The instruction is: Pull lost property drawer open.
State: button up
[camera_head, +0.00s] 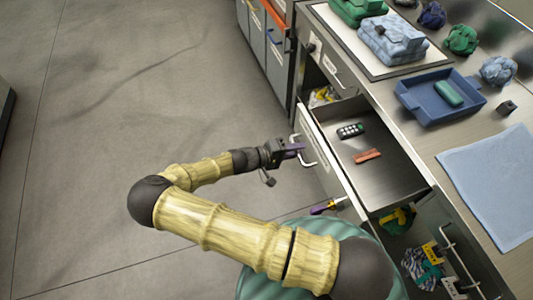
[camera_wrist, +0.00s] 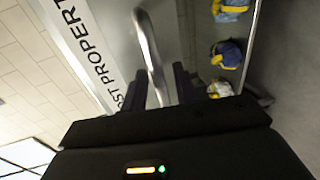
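The lost property drawer (camera_head: 388,183) stands well out from the counter, with a dark remote-like item (camera_head: 350,130) and an orange-brown item (camera_head: 367,156) inside. Its white front shows in the wrist view with the label "LOST PROPERTY" (camera_wrist: 88,55), partly cut off. A silver bar handle (camera_wrist: 150,52) is fixed to this front and also shows in the head view (camera_head: 308,158). My gripper (camera_head: 294,148) is at the handle. In the wrist view its two dark fingers (camera_wrist: 160,88) stand on either side of the bar, with what look like gaps. Contact is unclear.
Open compartments with bags (camera_head: 423,268) lie below right of the drawer. The floor (camera_head: 120,90) at left is clear.

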jog(key=b+v, duration=0.1)
jog(key=v, duration=1.6)
jog(key=shift+a, duration=0.1)
jog(key=d+m+g+y, duration=0.2)
jog(key=d+g+y, duration=0.35)
jog(key=d, duration=0.25)
jog(key=s+d+r+m+t+y, duration=0.1)
jog(key=s+d+r+t+y, duration=0.15)
jog(key=d+r+y, duration=0.45)
jog(key=s+d+r+m+t+y, duration=0.15)
jog(key=s+d+r, duration=0.3)
jog(key=r, duration=0.45)
notch_tip(320, 180, up, 14)
jog(key=p, duration=1.3)
jog(key=shift+d+f+n+g+y, duration=0.25)
jog(key=shift+n+g+y, duration=0.1)
jog(key=shift+n+y, duration=0.1)
